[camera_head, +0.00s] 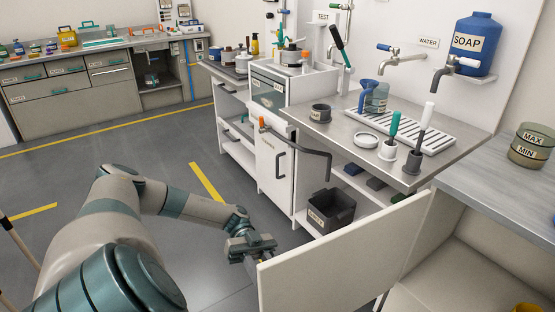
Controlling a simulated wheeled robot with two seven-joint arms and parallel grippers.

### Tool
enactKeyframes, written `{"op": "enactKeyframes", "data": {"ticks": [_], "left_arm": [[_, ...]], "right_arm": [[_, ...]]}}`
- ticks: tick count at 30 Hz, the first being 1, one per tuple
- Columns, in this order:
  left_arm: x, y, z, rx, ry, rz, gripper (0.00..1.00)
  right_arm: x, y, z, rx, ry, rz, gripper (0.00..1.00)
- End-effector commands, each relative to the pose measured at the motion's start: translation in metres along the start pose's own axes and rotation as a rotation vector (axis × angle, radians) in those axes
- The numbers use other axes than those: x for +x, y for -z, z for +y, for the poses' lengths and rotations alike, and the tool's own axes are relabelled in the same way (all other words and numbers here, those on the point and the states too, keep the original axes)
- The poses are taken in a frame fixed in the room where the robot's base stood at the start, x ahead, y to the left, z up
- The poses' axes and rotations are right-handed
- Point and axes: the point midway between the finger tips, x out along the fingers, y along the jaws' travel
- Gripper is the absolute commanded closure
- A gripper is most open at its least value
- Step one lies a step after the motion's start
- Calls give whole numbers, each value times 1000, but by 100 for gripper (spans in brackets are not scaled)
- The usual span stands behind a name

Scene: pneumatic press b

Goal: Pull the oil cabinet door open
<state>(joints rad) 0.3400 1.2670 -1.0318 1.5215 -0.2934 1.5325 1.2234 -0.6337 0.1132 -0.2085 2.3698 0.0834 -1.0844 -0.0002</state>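A wide cream cabinet door (345,255) stands swung out from the cabinet under the grey counter at the right. I take it as the oil cabinet door, but no label on it shows. Its handle is hidden. The cream inside of the cabinet (462,235) is exposed to the right of the door. My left gripper (256,258) is at the free left edge of the door. Its fingertips are partly hidden behind the door, so I cannot tell whether they grip anything. My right gripper is not in view.
A white cabinet with a dark handle (279,165) stands beyond the door, with a dark bin (331,211) on its lower shelf. A yellow object (526,309) shows at the bottom right. Grey floor (205,262) is clear on the left.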

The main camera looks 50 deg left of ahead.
Motion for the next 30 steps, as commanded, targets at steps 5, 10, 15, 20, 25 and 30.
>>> {"op": "enactKeyframes", "data": {"ticks": [5,10,15,20,25,30], "left_arm": [[-3,-2,1,-3,-11,-7,100],[-3,-2,1,-3,-11,-8,100],[-3,-2,1,-2,-11,-7,61],[-2,-1,1,-1,-10,-6,55],[-2,-1,1,-1,-10,-5,55],[-2,0,1,0,-9,-5,55]], "right_arm": [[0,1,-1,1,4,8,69],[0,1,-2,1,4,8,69],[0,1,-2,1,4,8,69],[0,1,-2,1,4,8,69],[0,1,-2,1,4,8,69],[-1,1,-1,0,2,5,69]]}}
